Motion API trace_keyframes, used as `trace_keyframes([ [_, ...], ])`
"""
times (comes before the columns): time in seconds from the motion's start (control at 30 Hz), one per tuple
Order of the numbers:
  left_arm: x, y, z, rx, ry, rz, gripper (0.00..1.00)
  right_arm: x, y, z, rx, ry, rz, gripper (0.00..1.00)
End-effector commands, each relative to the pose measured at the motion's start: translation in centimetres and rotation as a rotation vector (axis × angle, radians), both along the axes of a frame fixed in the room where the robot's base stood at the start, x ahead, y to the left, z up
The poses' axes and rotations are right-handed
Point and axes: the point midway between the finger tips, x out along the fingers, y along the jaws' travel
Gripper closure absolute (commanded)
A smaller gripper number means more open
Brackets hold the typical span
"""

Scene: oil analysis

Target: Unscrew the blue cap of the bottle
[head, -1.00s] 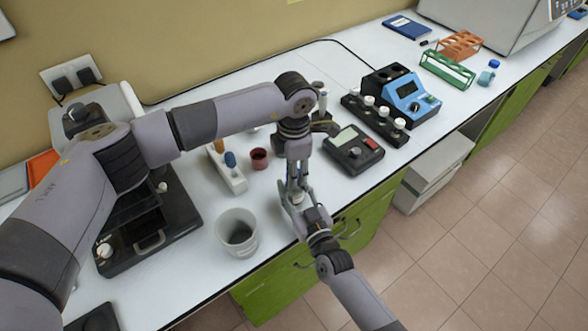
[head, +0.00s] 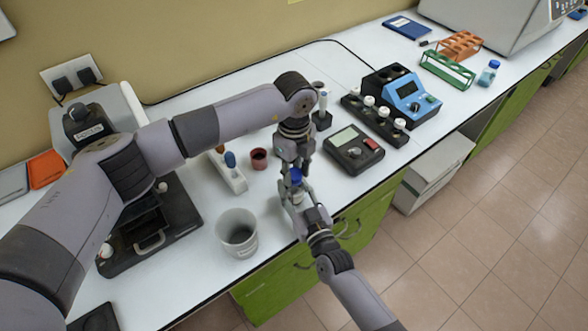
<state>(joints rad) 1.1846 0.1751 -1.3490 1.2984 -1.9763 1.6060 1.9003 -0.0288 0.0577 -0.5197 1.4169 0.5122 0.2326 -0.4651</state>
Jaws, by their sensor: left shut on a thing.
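A blue cap (head: 296,176) shows at the fingertips of my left gripper (head: 294,164), just in front of the counter's front edge. My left gripper points down and is shut on the cap. My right gripper (head: 294,194) comes up from below, directly under the cap. The bottle body under the cap is mostly hidden between the two grippers, so I cannot tell whether cap and bottle touch or how the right fingers close. Another blue-capped bottle (head: 488,73) stands at the far right of the counter.
A white beaker (head: 237,233) stands left of the grippers. A dark red cup (head: 259,158) and a white rack (head: 229,174) are behind it. A black meter (head: 354,150), a vial block (head: 375,119) and a blue device (head: 405,93) are to the right.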

Motion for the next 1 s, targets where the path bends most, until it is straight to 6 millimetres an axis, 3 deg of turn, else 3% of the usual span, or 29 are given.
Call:
trace_keyframes([
  [0.17, 0.06, 0.0, 0.05, 0.0, -0.001, 0.199, 1.0, -0.04, 0.02, -0.05, 0.001, 0.001, 0.0, 1.0],
  [1.0, 0.09, -0.01, 0.57, -0.001, -0.003, 0.201, 1.0, -0.05, 0.06, -0.05, 0.001, 0.001, 0.001, 1.0],
])
